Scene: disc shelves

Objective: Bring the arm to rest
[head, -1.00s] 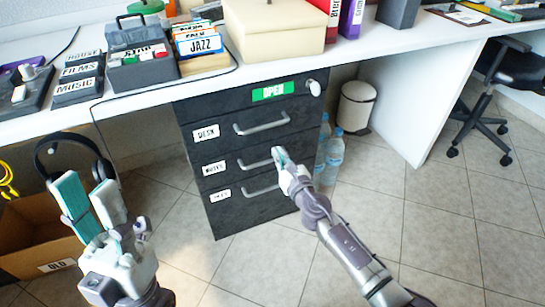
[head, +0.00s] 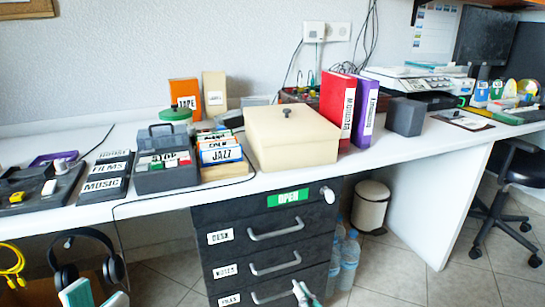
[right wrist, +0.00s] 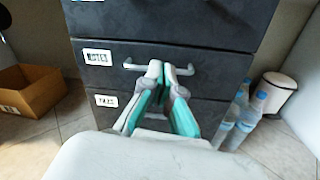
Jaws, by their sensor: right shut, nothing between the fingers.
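My right gripper (right wrist: 162,72) is shut and empty in the right wrist view. Its fingertips overlap the bar handle (right wrist: 184,71) of a dark drawer with a white label; I cannot tell whether they touch it. In the head view only the tips of my right gripper (head: 305,293) show at the bottom edge, in front of the drawer unit (head: 228,258). My left gripper (head: 96,295) shows at the bottom left, its two fingers apart with nothing visible between them; its lower part is cut off. All the drawers that I see look closed.
A white desk (head: 400,160) carries a cream box (head: 290,145), binders and label blocks. Headphones (head: 85,262) hang under it near my left gripper. Water bottles (head: 348,262) and a bin (head: 372,205) stand right of the drawers. A cardboard box (right wrist: 32,92) lies left on the floor.

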